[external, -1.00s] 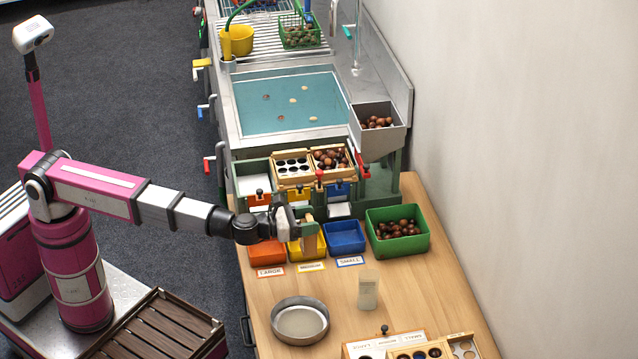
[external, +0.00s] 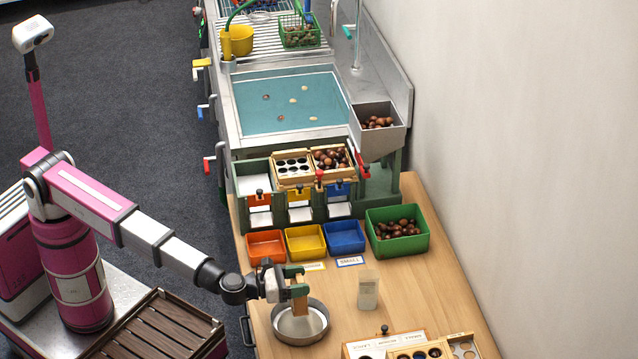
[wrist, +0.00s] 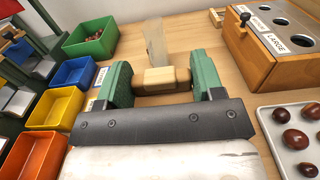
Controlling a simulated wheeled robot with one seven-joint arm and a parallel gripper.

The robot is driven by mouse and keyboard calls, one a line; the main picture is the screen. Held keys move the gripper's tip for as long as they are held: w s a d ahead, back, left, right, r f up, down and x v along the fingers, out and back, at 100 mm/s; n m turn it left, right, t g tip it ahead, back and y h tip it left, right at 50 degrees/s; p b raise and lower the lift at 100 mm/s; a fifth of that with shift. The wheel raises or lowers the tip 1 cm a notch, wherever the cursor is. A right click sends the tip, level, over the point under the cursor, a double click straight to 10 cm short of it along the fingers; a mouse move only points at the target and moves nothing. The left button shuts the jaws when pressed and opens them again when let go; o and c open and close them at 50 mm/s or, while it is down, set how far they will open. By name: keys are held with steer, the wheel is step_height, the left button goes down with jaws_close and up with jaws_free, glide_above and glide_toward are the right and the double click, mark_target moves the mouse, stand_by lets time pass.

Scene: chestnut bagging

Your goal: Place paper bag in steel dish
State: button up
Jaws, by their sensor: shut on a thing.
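My gripper (external: 297,284) is shut on a tan, block-like thing that I take for the paper bag (external: 299,299). The bag hangs below the fingers. In the wrist view the bag (wrist: 162,80) is held between the two green fingers, and only its top shows. I cannot tell whether the bag touches the dish. The dish is not clearly seen in the wrist view.
A pale upright container (external: 368,292) stands right of the dish. Orange (external: 266,247), yellow (external: 306,242) and blue (external: 344,237) bins and a green chestnut crate (external: 398,242) stand behind. A wooden sorting box (external: 385,345) is at the front. A tray with chestnuts (wrist: 288,162) shows in the wrist view.

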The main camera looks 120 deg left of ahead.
steer(key=shift+w+d+f, duration=0.45)
steer(key=shift+d+f, duration=0.15)
steer(key=shift+f, duration=1.85)
steer(key=shift+f, duration=0.1)
steer(key=o, duration=1.3)
steer(key=shift+c, duration=0.2)
steer(key=v, duration=1.2)
